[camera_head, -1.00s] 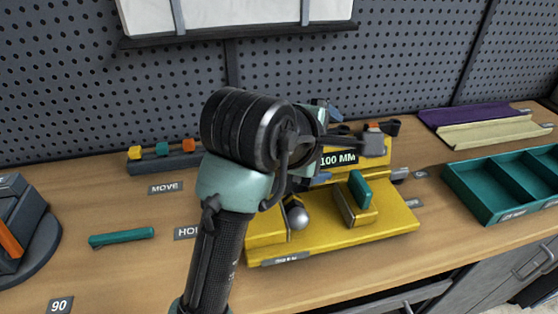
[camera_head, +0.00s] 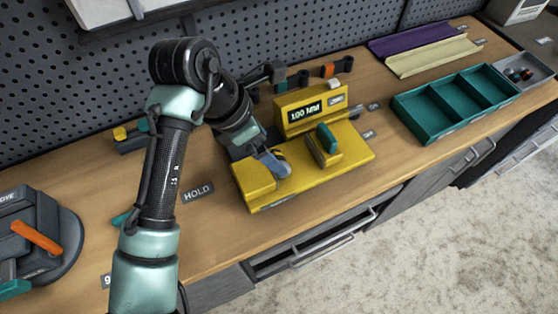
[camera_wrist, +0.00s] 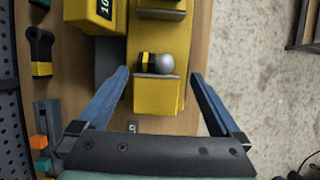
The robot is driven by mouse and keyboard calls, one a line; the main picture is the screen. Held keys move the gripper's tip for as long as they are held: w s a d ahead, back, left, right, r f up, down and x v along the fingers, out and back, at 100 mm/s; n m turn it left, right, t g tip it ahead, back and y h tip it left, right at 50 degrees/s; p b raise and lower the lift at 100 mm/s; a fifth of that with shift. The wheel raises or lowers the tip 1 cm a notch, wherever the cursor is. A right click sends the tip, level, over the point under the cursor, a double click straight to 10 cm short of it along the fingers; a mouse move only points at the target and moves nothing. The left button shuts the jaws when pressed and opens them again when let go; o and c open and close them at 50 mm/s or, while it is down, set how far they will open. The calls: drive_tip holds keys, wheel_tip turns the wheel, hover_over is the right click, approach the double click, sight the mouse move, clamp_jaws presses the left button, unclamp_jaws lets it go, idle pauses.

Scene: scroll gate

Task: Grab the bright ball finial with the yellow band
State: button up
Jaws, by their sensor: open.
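The bright ball finial (camera_wrist: 166,63) is a shiny grey ball on a dark neck with a yellow band (camera_wrist: 149,62). In the wrist view it lies sideways at the edge of a yellow block (camera_wrist: 158,95) on the yellow fixture (camera_head: 350,168). My gripper (camera_wrist: 160,73) is open, with one blue finger on each side of the block and the ball between the tips in the picture. Neither finger visibly touches the ball. In the head view my gripper (camera_head: 270,162) is over the fixture's left part and largely covers the finial.
A green tab (camera_head: 326,138) stands on the fixture, right of my gripper. A raised 100 MM display block (camera_head: 310,110) is behind it. A teal divided tray (camera_head: 425,123) is to the right. A dark device with an orange lever (camera_head: 37,237) is at left.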

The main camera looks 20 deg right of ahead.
sight(279, 159)
drive_tip(key=x, duration=0.7)
drive_tip(key=shift+w+f, duration=0.25)
drive_tip(key=shift+f, duration=0.05)
drive_tip(key=shift+c, duration=0.2)
drive_tip(key=shift+r, duration=0.1)
clamp_jaws()
